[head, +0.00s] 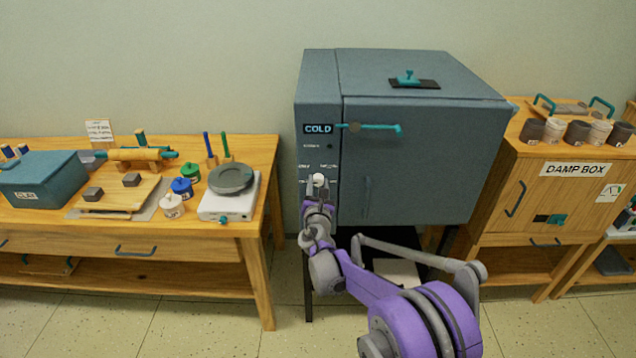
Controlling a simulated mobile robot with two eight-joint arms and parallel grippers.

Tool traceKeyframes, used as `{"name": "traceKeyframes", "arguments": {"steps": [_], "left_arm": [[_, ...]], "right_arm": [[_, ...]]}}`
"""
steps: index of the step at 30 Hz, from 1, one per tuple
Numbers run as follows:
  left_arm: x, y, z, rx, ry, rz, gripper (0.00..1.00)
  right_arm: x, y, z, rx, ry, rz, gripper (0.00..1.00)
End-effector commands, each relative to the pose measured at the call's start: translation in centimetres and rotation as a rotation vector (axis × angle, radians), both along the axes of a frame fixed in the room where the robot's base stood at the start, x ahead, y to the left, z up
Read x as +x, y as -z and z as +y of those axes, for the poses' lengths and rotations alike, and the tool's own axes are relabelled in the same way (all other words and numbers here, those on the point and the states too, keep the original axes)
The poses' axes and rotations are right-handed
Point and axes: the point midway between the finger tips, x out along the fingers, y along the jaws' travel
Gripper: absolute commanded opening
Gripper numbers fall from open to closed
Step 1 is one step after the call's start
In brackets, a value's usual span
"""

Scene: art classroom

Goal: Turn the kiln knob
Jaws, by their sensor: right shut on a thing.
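The kiln (415,150) is a large blue-grey box on dark legs in the middle of the head view. Its narrow left panel carries a small display reading "COLD" (318,129) and small lettering around the knob. The pale round kiln knob (319,179) sits low on that panel. My right gripper (319,187) is at the knob, shut on it, with its purple and grey arm reaching up from the lower right. The fingers hide part of the knob, so its exact setting cannot be read. My left gripper is not in view.
A wooden table (262,150) at left holds a clay box (42,180), a small pottery wheel (230,190), jars and tools. A wooden damp box cabinet (540,205) with several cups on top stands at right. The kiln's teal door latch (372,127) projects above my gripper.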

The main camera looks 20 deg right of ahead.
Motion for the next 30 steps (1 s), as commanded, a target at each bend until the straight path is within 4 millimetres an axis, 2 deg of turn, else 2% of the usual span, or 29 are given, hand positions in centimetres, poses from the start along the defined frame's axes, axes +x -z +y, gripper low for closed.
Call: {"name": "traceKeyframes", "arguments": {"steps": [18,30], "left_arm": [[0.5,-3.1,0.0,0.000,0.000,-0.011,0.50],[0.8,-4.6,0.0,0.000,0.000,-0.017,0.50]], "right_arm": [[0.0,-0.2,0.0,0.549,-0.001,-0.158,0.00],[0.0,-0.1,0.0,0.773,-0.001,-0.223,0.00]]}}
